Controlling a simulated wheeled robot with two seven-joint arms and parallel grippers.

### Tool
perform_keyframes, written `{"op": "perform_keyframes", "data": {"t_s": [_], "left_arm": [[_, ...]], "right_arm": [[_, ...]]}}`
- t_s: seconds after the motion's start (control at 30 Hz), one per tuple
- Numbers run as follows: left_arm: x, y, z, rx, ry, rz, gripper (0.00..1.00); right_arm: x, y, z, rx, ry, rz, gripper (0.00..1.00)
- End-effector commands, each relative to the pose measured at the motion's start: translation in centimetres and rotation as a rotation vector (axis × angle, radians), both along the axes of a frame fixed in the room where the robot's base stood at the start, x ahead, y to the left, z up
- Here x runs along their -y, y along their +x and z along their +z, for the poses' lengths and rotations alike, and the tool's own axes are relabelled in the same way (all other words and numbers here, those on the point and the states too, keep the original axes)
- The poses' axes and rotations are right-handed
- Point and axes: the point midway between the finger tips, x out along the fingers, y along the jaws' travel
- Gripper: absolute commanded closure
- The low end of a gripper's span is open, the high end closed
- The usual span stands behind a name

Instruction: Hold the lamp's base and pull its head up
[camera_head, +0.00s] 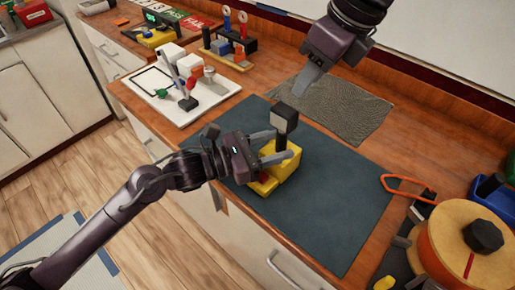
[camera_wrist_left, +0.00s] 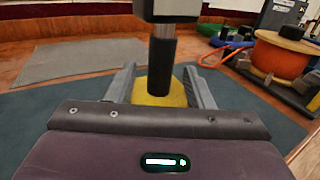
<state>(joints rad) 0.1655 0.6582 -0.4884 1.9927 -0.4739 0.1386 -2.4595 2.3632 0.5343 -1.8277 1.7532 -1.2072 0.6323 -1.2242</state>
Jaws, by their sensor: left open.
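The lamp has a yellow base (camera_head: 287,168) on the dark blue mat and a dark, boxy head (camera_head: 284,117) with a pale face above it. In the left wrist view a black and grey stem (camera_wrist_left: 162,62) stands between the yellow base (camera_wrist_left: 160,92) and the head (camera_wrist_left: 168,10), which is cut off by the top edge. My left gripper (camera_head: 283,146) is open, with one finger on either side of the lamp just above or at the base; contact cannot be told. My right gripper (camera_head: 306,86) is above and behind the lamp, apart from it; its jaw opening is unclear.
The dark blue mat (camera_head: 340,205) is mostly clear to the right of the lamp. A grey textured mat (camera_head: 345,108) lies behind it. A white tray (camera_head: 165,105) with small items stands at left. A large orange reel (camera_head: 465,245) and an orange loop (camera_head: 405,190) are at right.

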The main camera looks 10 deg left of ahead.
Motion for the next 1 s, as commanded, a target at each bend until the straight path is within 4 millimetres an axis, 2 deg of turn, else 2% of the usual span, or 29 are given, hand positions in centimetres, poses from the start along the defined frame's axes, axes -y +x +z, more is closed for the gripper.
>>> {"op": "perform_keyframes", "data": {"t_s": [0.17, 0.47, 0.83, 0.97, 1.0], "left_arm": [[1.3, 0.7, 0.1, 0.0, -0.001, 0.001, 0.53], [1.5, 0.8, 0.0, -0.002, 0.001, 0.001, 0.53], [1.5, 0.8, 0.0, -0.001, 0.0, 0.001, 1.0], [1.5, 0.8, 0.0, -0.001, 0.0, 0.001, 1.0], [1.5, 0.8, 0.0, -0.001, 0.0, 0.001, 1.0]], "right_arm": [[0.0, 0.0, 0.0, 0.0, 0.0, 0.0, 0.64], [0.0, 0.0, 0.0, 0.0, 0.0, 0.0, 0.64], [0.0, 0.0, 0.0, 0.0, 0.0, 0.0, 0.64], [0.0, 0.0, 0.0, 0.0, 0.0, 0.0, 0.62], [0.0, 0.0, 0.0, -0.001, -0.001, 0.0, 0.57]]}}
